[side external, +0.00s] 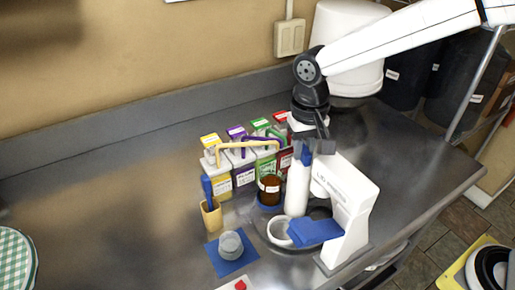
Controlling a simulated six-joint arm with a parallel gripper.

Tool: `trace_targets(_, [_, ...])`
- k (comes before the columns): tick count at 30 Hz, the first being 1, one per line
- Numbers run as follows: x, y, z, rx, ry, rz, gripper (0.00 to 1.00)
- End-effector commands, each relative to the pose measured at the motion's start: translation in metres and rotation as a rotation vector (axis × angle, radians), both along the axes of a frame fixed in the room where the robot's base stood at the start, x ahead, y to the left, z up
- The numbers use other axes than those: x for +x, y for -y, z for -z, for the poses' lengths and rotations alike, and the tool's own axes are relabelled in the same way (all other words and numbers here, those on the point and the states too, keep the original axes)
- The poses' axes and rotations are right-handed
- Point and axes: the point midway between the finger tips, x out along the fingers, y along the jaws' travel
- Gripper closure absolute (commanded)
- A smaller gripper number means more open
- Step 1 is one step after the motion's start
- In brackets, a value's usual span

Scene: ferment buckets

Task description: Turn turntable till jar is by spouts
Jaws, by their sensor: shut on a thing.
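A grey round turntable (264,222) sits low on the counter, partly hidden by what stands on and around it. An amber jar (269,186) with a pale label stands at its back left, in a blue holder (268,207), close in front of the spouted cartons. Bent spouts (245,145) in yellow, purple, green and red rise from the cartons (243,172). My gripper (314,150) points down and appears shut on the top of a white upright cylinder (297,190), right of the jar. The exact contact is hard to see.
A white appliance (350,208) stands close on the right, with a blue paddle-like part (315,231) and white bowl (279,231) before it. A tan holder (211,216) and a clear cup (231,244) on a blue mat (222,264) are left.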

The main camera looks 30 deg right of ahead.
Motion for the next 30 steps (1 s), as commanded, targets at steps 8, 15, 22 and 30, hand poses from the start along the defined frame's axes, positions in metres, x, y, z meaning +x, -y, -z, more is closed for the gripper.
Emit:
trace_targets(8, [-0.0001, 0.0001, 0.0, 0.0, 0.0, 0.137, 1.0])
trace_targets(15, [-0.0002, 0.0, 0.0001, 0.0, 0.0, 0.257, 1.0])
trace_targets(22, [-0.0003, -0.0001, 0.0001, -0.001, 0.0, 0.37, 1.0])
trace_targets(30, [-0.0003, -0.0001, 0.0002, -0.001, -0.001, 0.477, 1.0])
